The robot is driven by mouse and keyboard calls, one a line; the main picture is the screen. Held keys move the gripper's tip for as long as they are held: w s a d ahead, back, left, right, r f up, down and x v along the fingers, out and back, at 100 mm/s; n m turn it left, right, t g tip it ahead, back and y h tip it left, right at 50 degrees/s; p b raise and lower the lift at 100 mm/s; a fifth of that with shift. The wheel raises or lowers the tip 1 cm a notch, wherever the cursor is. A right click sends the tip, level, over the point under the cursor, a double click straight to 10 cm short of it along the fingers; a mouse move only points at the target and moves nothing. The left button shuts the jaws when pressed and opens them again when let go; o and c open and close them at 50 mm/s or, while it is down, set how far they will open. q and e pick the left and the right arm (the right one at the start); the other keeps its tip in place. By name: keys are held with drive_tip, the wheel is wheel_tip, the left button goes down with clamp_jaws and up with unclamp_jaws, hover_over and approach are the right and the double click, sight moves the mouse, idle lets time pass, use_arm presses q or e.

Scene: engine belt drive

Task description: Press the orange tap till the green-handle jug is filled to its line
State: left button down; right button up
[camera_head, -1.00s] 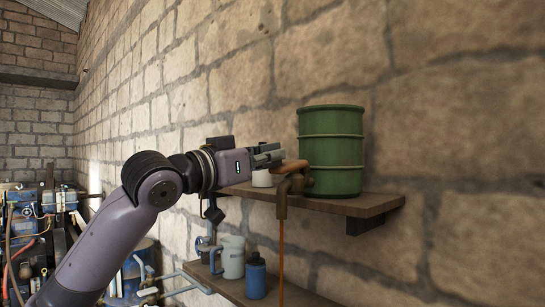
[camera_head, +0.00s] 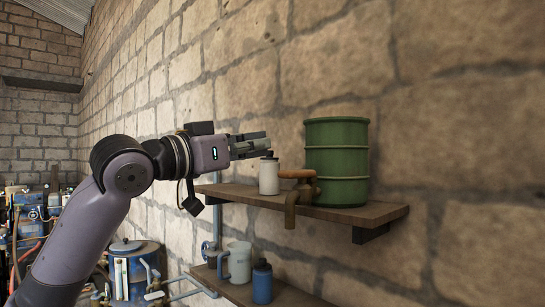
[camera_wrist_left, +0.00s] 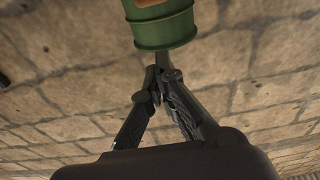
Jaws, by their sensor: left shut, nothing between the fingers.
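A green drum (camera_head: 337,160) stands on the upper wall shelf, and its tap has an orange-brown lever (camera_head: 298,173) and a brown spout (camera_head: 291,207). No liquid runs from the spout. My left gripper (camera_head: 268,145) is shut and empty, above and left of the lever, apart from it. The left wrist view shows its closed fingers (camera_wrist_left: 155,85) below the drum (camera_wrist_left: 165,30). On the lower shelf stands a pale jug (camera_head: 239,262) with a handle on its left. No jug shows directly under the spout. My right gripper is out of view.
A white bottle (camera_head: 269,178) with a dark cap stands on the upper shelf (camera_head: 385,212), left of the tap and below my gripper. A blue bottle (camera_head: 262,284) stands beside the pale jug on the lower shelf. Machinery (camera_head: 130,270) is at lower left. The brick wall is close behind.

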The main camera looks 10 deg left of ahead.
use_arm(q)
drive_tip(key=v, duration=0.2)
drive_tip(key=r+b+v, duration=0.1)
drive_tip(key=v, duration=0.1)
drive_tip(key=shift+s+a, duration=0.15)
drive_tip(key=shift+s, duration=0.1)
drive_tip(key=shift+f, duration=0.1)
idle(1.4)
